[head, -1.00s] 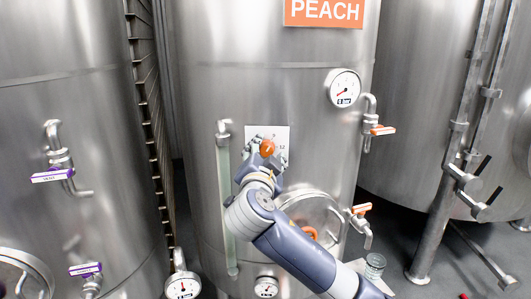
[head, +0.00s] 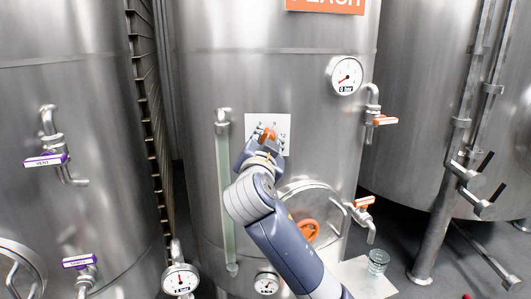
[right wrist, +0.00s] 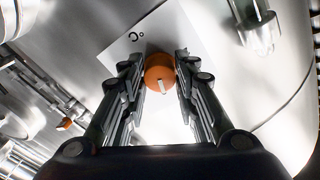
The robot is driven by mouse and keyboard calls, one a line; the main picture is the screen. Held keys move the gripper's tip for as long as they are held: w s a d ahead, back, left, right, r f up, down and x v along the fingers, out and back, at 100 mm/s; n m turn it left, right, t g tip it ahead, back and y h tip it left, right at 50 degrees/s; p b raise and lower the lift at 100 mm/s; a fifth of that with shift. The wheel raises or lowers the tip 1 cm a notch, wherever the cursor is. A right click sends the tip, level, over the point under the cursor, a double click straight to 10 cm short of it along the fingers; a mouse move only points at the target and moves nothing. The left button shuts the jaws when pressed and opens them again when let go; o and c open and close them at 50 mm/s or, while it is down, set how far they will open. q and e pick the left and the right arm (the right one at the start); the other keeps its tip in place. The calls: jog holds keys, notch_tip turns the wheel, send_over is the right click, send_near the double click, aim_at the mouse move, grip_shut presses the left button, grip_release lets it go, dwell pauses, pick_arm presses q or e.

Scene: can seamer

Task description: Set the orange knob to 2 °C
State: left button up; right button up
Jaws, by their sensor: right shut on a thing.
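The orange knob (head: 268,134) sits on a white dial plate (head: 282,122) on the front of the steel tank under the orange sign. My right gripper (head: 265,139) is at the knob, its fingers on either side of it. In the right wrist view the knob (right wrist: 160,70) is between the two fingertips (right wrist: 160,76), and the gripper is shut on it. A white pointer mark on the knob points down in that view. A "°C" mark shows on the plate (right wrist: 133,38). The other scale marks are hidden or too small to read. My left gripper is out of view.
A sight tube (head: 225,200) stands left of the plate. A pressure gauge (head: 345,75) and an orange-handled valve (head: 384,121) are up to the right. A round hatch with an orange handwheel (head: 309,230) is below. A glass (head: 377,262) stands at the lower right.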

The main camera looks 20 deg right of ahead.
pick_arm(q)
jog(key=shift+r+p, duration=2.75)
jog(key=shift+p, duration=0.4)
pick_arm(e)
jog(key=shift+s+d+n+t+y, duration=0.1)
jog(key=shift+n+t+y, duration=0.2)
jog(key=shift+n, duration=5.3)
jog(key=shift+d+n+t+y, duration=0.1)
jog(key=shift+n+y, duration=0.3)
jog(key=shift+n, duration=5.2)
jog(key=o, duration=1.1)
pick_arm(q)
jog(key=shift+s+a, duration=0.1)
